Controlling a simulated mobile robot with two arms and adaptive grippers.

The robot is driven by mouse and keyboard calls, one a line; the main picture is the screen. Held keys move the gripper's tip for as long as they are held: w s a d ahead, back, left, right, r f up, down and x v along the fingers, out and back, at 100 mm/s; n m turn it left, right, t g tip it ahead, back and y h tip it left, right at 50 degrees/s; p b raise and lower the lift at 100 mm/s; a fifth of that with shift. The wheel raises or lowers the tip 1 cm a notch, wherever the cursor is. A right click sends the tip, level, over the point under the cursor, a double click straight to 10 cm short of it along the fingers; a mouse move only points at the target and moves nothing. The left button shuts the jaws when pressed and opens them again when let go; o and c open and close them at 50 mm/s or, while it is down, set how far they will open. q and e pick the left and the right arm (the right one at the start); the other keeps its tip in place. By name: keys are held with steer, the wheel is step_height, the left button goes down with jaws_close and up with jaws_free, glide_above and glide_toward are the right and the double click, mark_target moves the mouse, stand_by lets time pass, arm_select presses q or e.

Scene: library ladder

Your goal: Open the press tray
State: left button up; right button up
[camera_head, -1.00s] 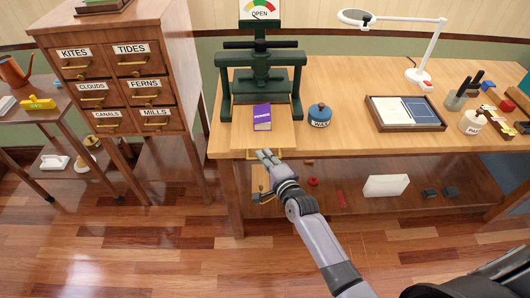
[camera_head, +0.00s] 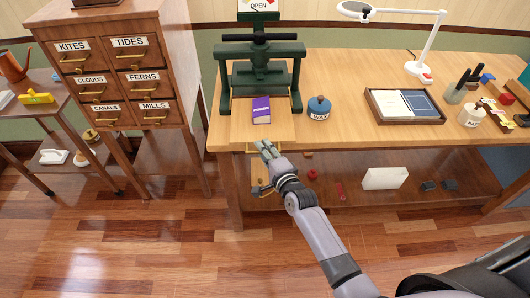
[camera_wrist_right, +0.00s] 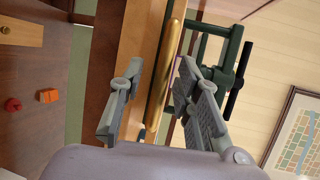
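The press tray (camera_head: 240,130) is a flat light-wood board at the base of the dark green press (camera_head: 224,92), reaching to the bench's front edge. A purple book (camera_head: 261,104) lies on it. In the right wrist view a brass handle bar (camera_wrist_right: 166,75) runs between the spread fingers of my right gripper (camera_wrist_right: 160,98). The fingers are open on either side of the bar; whether they touch it I cannot tell. In the head view my right gripper (camera_head: 266,149) is at the tray's front edge and hides much of the handle. My left gripper is not in view.
A blue wax jar (camera_head: 318,107) stands right of the tray, with a framed tray (camera_head: 377,119) and a lamp (camera_head: 422,68) further right. The lower shelf (camera_head: 350,205) holds a white block (camera_head: 384,178). A drawer cabinet (camera_head: 120,85) stands left. Floor in front is clear.

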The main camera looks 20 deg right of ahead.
steer(key=v, duration=1.2)
steer(key=shift+f, duration=0.15)
steer(key=s+f+n+g, duration=0.35)
steer(key=s+f, duration=0.25)
steer(key=f, duration=0.7)
steer(key=s+f+n+g, duration=0.3)
steer(key=s+f+n, duration=0.2)
steer(key=f, duration=0.9)
steer(key=s+d+f+n+g, duration=0.1)
steer(key=s+f+n+g, duration=0.1)
steer(key=s+f, duration=0.4)
steer(key=s+d+f+n+g+h, duration=0.1)
steer(key=s+f+n+g, duration=0.2)
steer(key=s, duration=1.1)
steer(key=s+d+f+n+g+h, duration=0.1)
steer(key=s+f+n+g, duration=0.2)
steer(key=s+f+n, duration=0.3)
steer(key=s+f, duration=0.3)
steer(key=s, duration=0.1)
steer(key=shift+d, duration=0.4)
